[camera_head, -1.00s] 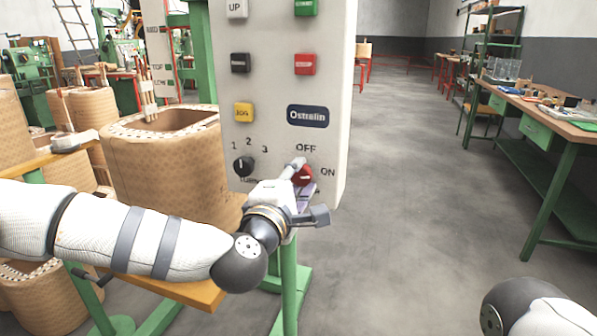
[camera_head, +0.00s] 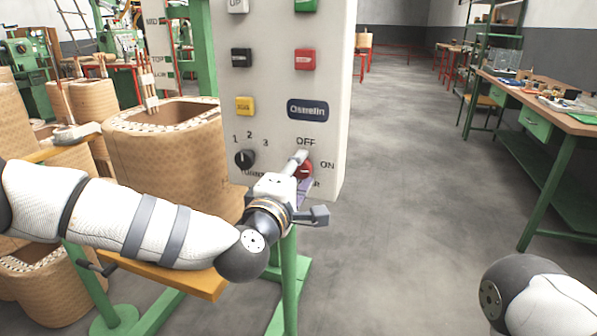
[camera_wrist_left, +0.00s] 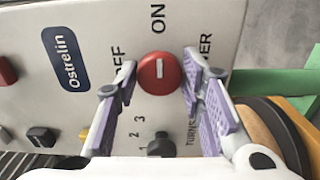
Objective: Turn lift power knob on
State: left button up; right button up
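The red lift power knob (camera_head: 305,170) is low on the right of the pale control panel (camera_head: 272,60), between the OFF and ON labels. In the left wrist view the knob (camera_wrist_left: 160,73) is round with a short white mark, with ON above it and OFF to its left. My left gripper (camera_head: 300,170) is at the panel front. Its purple-padded fingers (camera_wrist_left: 158,78) are spread on both sides of the knob, with small gaps seeming to show. In the head view the gripper partly hides the knob. My right gripper is out of view.
A black selector knob (camera_head: 244,160) marked 1, 2, 3 is left of the red knob. Yellow (camera_head: 244,106), red (camera_head: 304,59) and other buttons are above. A large wound coil (camera_head: 165,150) stands to the left. The floor on the right is clear up to a green workbench (camera_head: 540,125).

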pick_arm(q)
jog(key=shift+o, duration=1.1)
jog(key=v, duration=1.2)
